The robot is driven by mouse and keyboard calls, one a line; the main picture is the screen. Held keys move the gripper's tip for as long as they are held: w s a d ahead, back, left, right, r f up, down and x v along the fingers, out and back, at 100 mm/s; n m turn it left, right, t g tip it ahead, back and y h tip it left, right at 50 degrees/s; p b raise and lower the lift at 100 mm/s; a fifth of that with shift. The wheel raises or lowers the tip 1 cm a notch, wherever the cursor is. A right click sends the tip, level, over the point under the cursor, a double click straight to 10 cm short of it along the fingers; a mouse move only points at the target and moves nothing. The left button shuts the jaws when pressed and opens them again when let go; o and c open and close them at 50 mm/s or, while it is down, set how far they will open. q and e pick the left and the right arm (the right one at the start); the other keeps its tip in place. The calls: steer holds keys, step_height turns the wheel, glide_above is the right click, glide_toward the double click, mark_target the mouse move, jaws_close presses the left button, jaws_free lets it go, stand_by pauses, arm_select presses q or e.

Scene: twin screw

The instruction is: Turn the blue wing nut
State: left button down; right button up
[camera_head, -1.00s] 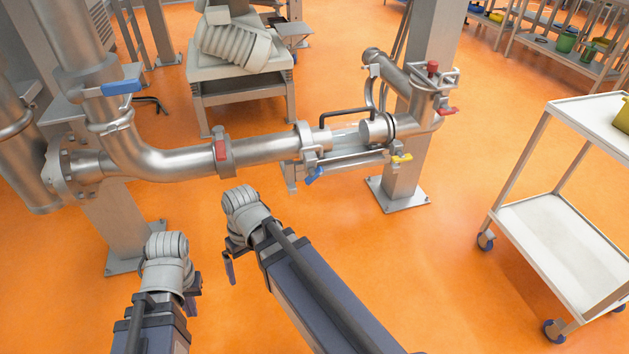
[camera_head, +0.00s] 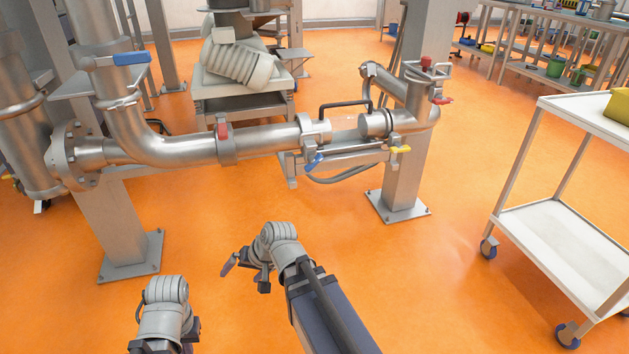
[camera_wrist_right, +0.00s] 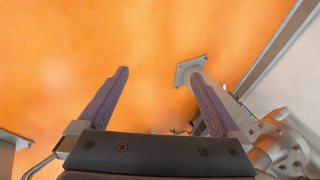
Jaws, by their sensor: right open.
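The blue wing nut (camera_head: 314,162) sits under the clamp at the left end of the gap in the metal pipe (camera_head: 270,140). A yellow wing nut (camera_head: 400,149) sits at the right end of the gap. My right gripper (camera_head: 247,270) is below and left of the blue wing nut in the head view, well apart from it. In the right wrist view its two purple fingers (camera_wrist_right: 161,95) are spread with nothing between them. My left gripper (camera_head: 193,330) is low at the left, with its fingers mostly hidden behind its wrist.
A steel post (camera_head: 400,175) stands behind the pipe gap, and another post (camera_head: 120,225) stands at the left. A white cart (camera_head: 560,235) stands at the right. A red handle (camera_head: 222,131) and a blue lever (camera_head: 130,58) sit on the pipes. The orange floor between is clear.

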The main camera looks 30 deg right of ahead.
steer(key=w+d+r+m+t+y+b, duration=0.1)
steer(key=w+d+r+m+t, duration=0.2)
steer(key=w+d+m+t, duration=0.25)
steer(key=m+t+h, duration=0.7)
steer(key=m+h, duration=0.2)
steer(key=m, duration=1.1)
glide_toward(315, 165)
steer(key=a+x, duration=0.1)
steer(key=x, duration=0.2)
steer(key=shift+d+b+x, duration=0.1)
steer(key=shift+d+x, duration=0.05)
steer(key=shift+x, duration=1.25)
steer(key=shift+d+b+x, duration=0.15)
steer(key=shift+d+x, duration=0.05)
steer(key=shift+x, duration=1.2)
steer(key=shift+d+b+x, duration=0.1)
steer(key=shift+d+x, duration=0.05)
steer(key=shift+x, duration=1.25)
arm_select(q)
steer(key=f, duration=0.1)
steer(key=w+f, duration=0.1)
steer(key=f, duration=0.1)
steer(key=shift+w+a, duration=0.25)
steer(key=shift+a, duration=0.15)
arm_select(e)
steer(key=shift+s, duration=0.1)
steer(key=shift+c, duration=0.2)
steer(key=c, duration=1.1)
